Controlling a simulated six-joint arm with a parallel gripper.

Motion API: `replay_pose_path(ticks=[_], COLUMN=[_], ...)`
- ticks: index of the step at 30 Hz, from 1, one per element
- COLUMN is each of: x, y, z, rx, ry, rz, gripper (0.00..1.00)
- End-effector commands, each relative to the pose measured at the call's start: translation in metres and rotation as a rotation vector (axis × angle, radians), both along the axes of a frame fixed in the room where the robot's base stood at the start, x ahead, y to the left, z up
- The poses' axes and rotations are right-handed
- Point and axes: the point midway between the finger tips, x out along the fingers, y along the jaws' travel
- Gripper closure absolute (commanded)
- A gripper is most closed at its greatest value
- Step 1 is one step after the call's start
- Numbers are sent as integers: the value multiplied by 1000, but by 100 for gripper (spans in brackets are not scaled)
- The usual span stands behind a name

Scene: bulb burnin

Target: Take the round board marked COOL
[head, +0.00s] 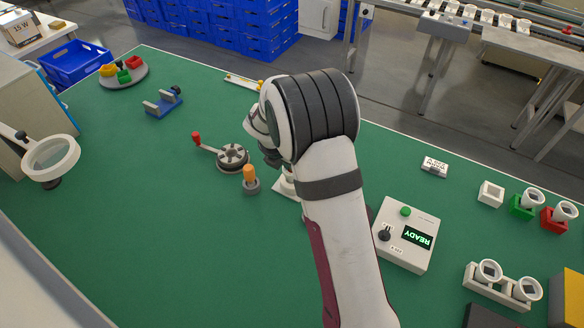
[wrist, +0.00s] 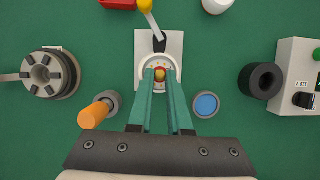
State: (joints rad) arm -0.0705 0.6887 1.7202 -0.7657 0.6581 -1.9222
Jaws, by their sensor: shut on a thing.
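My gripper (wrist: 160,76) shows in the wrist view, its two teal fingers close together over a white plate (wrist: 174,42). It is shut on a small white round piece (wrist: 160,61) with a yellow and red middle, at the plate. I cannot tell whether this piece is seated or lifted. No COOL mark is readable on it or anywhere else. A black clamp lever (wrist: 147,9) with a yellow end stands at the plate's far edge. In the head view my arm hides the gripper and most of the plate.
An orange-handled peg (wrist: 97,110) stands left of the fingers, a blue disc in a grey ring (wrist: 205,105) right. A reel with a crank (head: 232,157) and a box reading READY (head: 405,233) flank the arm. A round tray (head: 124,77) holds coloured blocks. Open green mat lies front left.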

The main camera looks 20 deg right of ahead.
Motion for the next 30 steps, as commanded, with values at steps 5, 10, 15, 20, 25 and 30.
replay_pose_path(ticks=[5, 10, 15, 20, 25, 30], x=[-1, -1, -1, 0, 1, -8], y=[0, 1, 1, 1, 1, -12], z=[-1, 0, 0, 2, 22, 51], rx=[1, 1, 1, 0, 2, 1], ry=[4, 2, 2, 0, -4, -3], rz=[-2, -2, -1, -1, -2, -5], gripper=[100, 100, 100, 100, 100, 100])
